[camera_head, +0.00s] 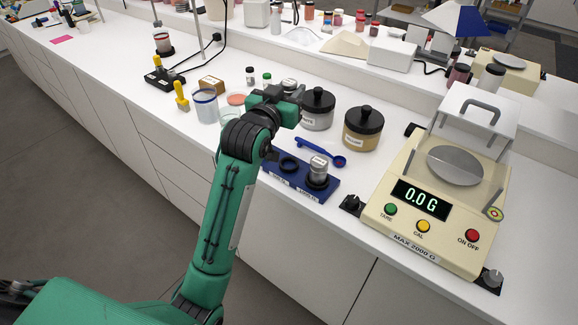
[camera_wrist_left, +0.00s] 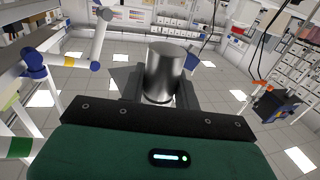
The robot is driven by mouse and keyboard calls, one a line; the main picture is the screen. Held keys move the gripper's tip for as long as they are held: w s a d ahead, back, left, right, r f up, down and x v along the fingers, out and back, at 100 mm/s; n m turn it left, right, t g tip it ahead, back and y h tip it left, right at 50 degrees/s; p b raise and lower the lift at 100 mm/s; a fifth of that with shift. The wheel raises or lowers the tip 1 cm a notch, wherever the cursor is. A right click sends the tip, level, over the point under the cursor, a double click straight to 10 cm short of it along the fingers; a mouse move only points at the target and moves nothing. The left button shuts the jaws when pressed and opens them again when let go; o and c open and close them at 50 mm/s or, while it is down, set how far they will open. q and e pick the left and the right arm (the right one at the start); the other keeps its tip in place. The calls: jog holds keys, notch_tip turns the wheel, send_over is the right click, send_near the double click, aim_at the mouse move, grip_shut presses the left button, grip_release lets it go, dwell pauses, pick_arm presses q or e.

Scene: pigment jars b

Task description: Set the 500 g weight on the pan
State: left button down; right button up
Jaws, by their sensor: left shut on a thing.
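My left gripper (camera_head: 291,93) is shut on a shiny steel cylindrical weight (camera_wrist_left: 165,72), which stands out between the fingers in the left wrist view. In the head view the gripper is behind the blue weight holder (camera_head: 272,181), apart from the scale, and largely hides the held weight. The holder has one empty round seat; another steel weight (camera_head: 318,170) stands in its other seat. The cream scale (camera_head: 392,232) reads 0.0 G. Its round metal pan (camera_head: 455,165) is bare. My right gripper is out of view.
A clear draft shield (camera_head: 476,112) with a grey handle stands around the back of the pan. Glass containers (camera_head: 206,106) stand to the left.

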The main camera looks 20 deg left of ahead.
pick_arm(q)
notch_tip(320, 180, down, 16)
jog(key=shift+r+p, duration=0.1)
jog(key=shift+p, duration=0.45)
notch_tip(320, 180, down, 4)
jog(key=shift+r+p, duration=0.25)
jog(key=shift+p, duration=0.35)
jog(key=shift+f, duration=0.1)
jog(key=shift+f, duration=0.1)
jog(key=c, duration=1)
grip_release()
jog(key=shift+f, duration=0.1)
jog(key=shift+c, duration=0.2)
